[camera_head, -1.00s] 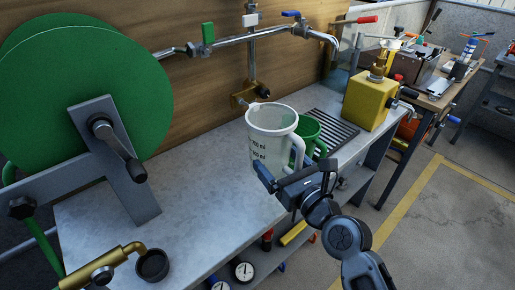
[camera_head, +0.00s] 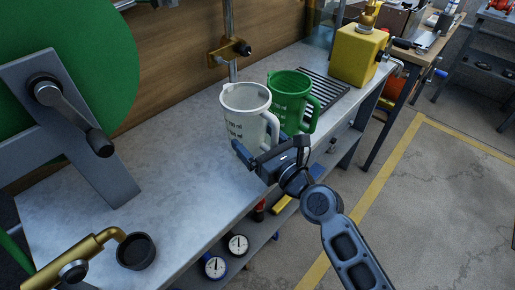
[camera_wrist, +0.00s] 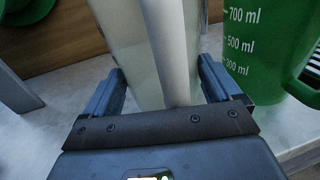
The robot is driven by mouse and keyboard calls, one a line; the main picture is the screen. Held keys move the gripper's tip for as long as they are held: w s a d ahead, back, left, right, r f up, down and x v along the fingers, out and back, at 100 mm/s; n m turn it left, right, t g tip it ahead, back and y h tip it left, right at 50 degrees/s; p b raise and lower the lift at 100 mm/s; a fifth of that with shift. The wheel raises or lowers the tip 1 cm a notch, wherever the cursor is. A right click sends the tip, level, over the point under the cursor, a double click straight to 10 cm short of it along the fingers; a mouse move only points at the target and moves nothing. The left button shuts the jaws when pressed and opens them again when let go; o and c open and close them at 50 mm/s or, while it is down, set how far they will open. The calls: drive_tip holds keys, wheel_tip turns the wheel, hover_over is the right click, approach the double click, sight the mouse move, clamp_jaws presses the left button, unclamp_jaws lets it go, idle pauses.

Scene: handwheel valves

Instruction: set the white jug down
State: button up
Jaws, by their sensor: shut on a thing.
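The white jug (camera_head: 245,112) is upright over the grey bench top (camera_head: 172,140), with its handle toward my arm. My gripper (camera_head: 258,156) is shut on the white jug at its handle. In the wrist view the two fingers (camera_wrist: 165,95) stand either side of the pale handle (camera_wrist: 172,50), with the white jug's wall (camera_wrist: 122,40) behind it. Whether the jug's base touches the bench is hidden by my gripper.
A green jug (camera_head: 290,100) stands close on the right of the white jug; it also shows in the wrist view (camera_wrist: 265,50). A black slatted grate (camera_head: 325,92) and yellow box (camera_head: 358,55) lie beyond. The bench is clear to the left, toward a black cup (camera_head: 136,252).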

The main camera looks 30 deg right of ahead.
drive_tip(key=shift+f, duration=0.6)
drive_tip(key=shift+f, duration=0.1)
drive_tip(key=o, duration=0.8)
drive_tip(key=shift+o, duration=0.2)
drive_tip(key=shift+s, duration=0.15)
drive_tip(key=s+d+b, duration=0.1)
drive_tip(key=s+b, duration=0.1)
drive_tip(key=s, duration=0.9)
drive_tip(key=shift+s+d, duration=0.25)
drive_tip(key=shift+s, duration=0.05)
